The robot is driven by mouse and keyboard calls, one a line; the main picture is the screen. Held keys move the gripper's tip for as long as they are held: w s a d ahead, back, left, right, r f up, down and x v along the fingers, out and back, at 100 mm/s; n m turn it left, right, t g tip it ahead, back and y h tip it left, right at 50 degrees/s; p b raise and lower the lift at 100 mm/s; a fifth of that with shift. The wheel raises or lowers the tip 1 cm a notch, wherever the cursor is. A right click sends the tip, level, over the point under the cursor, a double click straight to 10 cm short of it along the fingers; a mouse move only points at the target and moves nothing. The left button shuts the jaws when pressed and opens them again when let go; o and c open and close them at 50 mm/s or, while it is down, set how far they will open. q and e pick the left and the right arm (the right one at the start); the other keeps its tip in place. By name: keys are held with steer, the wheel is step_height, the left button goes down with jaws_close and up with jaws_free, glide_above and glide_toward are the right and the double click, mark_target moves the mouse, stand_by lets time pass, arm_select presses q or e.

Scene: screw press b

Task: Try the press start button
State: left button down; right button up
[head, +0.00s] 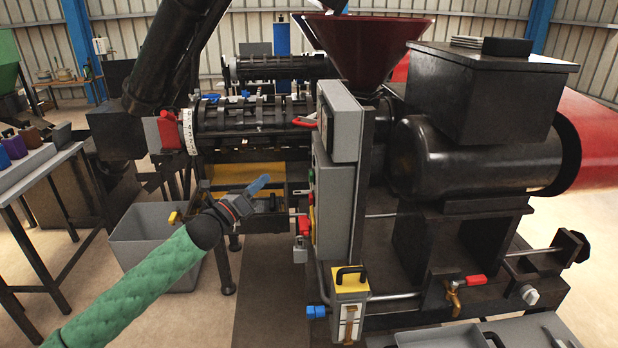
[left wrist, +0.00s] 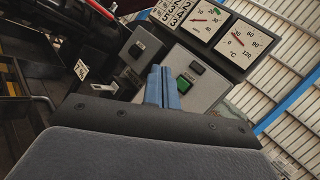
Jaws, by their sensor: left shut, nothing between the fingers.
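The press control box (head: 330,205) is grey and stands nearly edge-on in the head view. A green button (left wrist: 184,84) sits on its grey panel in the left wrist view, just right of my fingertips. I take it as the start button. In the head view only a thin bit of green (head: 311,216) shows at the box's left edge. My left gripper (head: 262,183) is shut and empty, with blue fingers pointing toward the box, left of it. The same fingers (left wrist: 163,84) overlap the panel in the wrist view. I cannot tell any contact; a gap shows in the head view.
A red switch handle (head: 305,226) and a padlock (head: 300,250) stick out from the box's left side. Two dial gauges (left wrist: 221,30) are above the panel. The press barrel (head: 250,117) runs behind my gripper. A grey bin (head: 150,240) stands below.

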mark_target(310, 176)
stand_by(0.4)
